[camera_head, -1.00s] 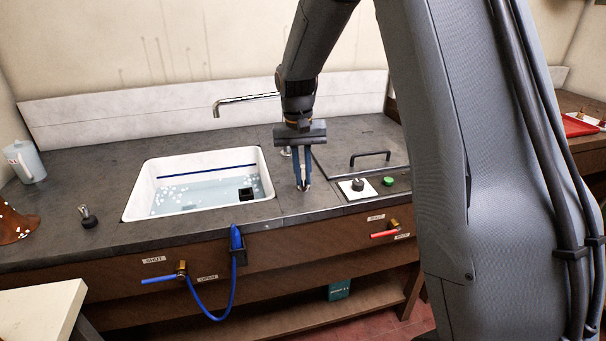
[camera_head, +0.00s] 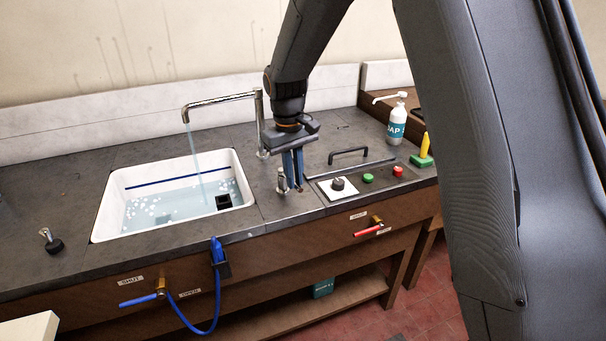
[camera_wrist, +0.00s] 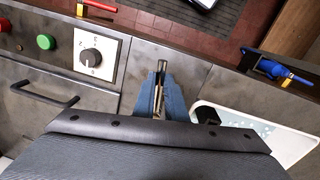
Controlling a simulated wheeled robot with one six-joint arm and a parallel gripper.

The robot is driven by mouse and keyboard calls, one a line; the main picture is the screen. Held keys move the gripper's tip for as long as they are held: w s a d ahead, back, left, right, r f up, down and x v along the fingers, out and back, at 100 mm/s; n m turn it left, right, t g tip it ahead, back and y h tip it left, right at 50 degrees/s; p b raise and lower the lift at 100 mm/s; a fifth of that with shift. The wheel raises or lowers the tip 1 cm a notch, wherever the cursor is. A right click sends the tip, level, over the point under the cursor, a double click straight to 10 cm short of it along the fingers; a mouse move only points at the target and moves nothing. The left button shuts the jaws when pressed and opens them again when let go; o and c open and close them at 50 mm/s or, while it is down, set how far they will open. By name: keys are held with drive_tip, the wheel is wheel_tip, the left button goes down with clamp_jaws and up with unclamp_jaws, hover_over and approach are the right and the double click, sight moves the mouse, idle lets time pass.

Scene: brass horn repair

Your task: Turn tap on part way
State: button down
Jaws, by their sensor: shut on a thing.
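The tap's chrome spout (camera_head: 222,99) stands behind the sink (camera_head: 165,232), and a thin stream of water (camera_head: 196,155) falls from it into the basin. My gripper (camera_head: 296,187) points down at the counter just right of the sink. A small metal tap lever (camera_head: 282,181) stands upright there, at my fingers. In the wrist view my blue fingers (camera_wrist: 160,72) are shut on the metal lever, which shows between them. The fingers hide part of the lever.
A white-plated dial (camera_head: 338,187), a green button (camera_head: 368,178) and a red button (camera_head: 398,171) lie right of my gripper, near a black handle (camera_head: 348,152). A soap bottle (camera_head: 397,122) stands farther back. A blue hose (camera_head: 217,252) hangs at the front.

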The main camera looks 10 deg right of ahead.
drive_tip(key=c, duration=1.8)
unclamp_jaws()
wheel_tip(320, 180, up, 8)
drive_tip(key=b, duration=0.2)
drive_tip(key=shift+a, duration=0.25)
drive_tip(key=shift+s, duration=0.1)
drive_tip(key=s+d+f+m, duration=0.1)
drive_tip(key=s+d+f, duration=0.2)
drive_tip(key=s, duration=0.4)
drive_tip(key=s+d+f+m, duration=0.2)
drive_tip(key=s+d+f, duration=0.2)
drive_tip(key=s, duration=0.4)
drive_tip(key=s+d+f+m+t, duration=0.1)
drive_tip(key=s+d+f, duration=0.2)
drive_tip(key=s+d, duration=0.2)
drive_tip(key=s, duration=0.3)
drive_tip(key=shift+d+f+m+y, duration=0.2)
drive_tip(key=shift+f+m+y, duration=0.1)
drive_tip(key=shift+y, duration=0.1)
